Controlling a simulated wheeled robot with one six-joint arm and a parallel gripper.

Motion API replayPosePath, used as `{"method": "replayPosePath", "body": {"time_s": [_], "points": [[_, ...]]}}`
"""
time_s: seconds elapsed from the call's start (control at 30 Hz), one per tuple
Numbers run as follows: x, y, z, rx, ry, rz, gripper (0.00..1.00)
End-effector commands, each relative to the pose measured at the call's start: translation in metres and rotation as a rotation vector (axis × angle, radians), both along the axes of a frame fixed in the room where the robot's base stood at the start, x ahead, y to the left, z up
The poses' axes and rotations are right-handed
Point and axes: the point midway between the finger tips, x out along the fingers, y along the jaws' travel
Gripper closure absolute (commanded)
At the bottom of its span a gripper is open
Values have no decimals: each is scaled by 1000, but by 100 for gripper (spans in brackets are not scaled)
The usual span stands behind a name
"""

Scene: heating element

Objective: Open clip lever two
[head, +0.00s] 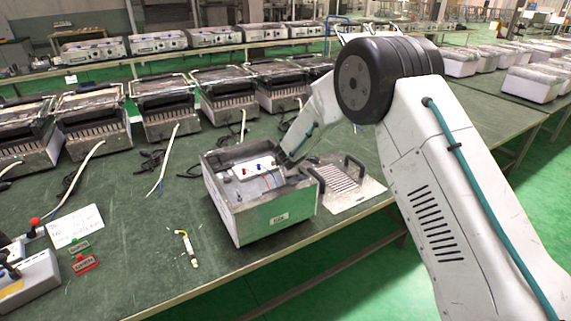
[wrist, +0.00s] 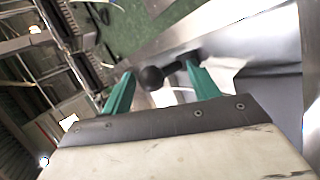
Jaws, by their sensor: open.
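An open metal box (head: 262,215) stands on the green bench, with a white panel (head: 250,172) inside that carries small red and blue parts. In the wrist view, a black lever with a round ball knob (wrist: 152,77) sits at the metal wall (wrist: 225,30). I cannot tell whether it is clip lever two. My gripper (wrist: 160,68) is open, its two green fingers on either side of the knob. Whether either finger touches the knob is unclear. In the head view my arm reaches down to the box's right inner side, and the fingertips are hard to make out there.
A metal plate with black handles (head: 345,187) lies right of the box. Several similar appliances (head: 165,105) line the bench behind it. A small connector piece (head: 187,248) and red and green tags (head: 85,263) lie at the left front.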

Motion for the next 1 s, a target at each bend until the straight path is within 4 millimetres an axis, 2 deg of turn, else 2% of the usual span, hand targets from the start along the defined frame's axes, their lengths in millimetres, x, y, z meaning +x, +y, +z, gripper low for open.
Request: {"method": "replayPosePath", "body": {"time_s": [0.17,0.5,0.87,0.9,1.0], "points": [[-11,0,13,1,-3,0,40],[-51,-3,47,1,0,0,40],[-58,-3,51,1,1,1,40],[-58,-3,51,1,1,1,45],[-58,-8,58,4,-5,-16,73]]}}
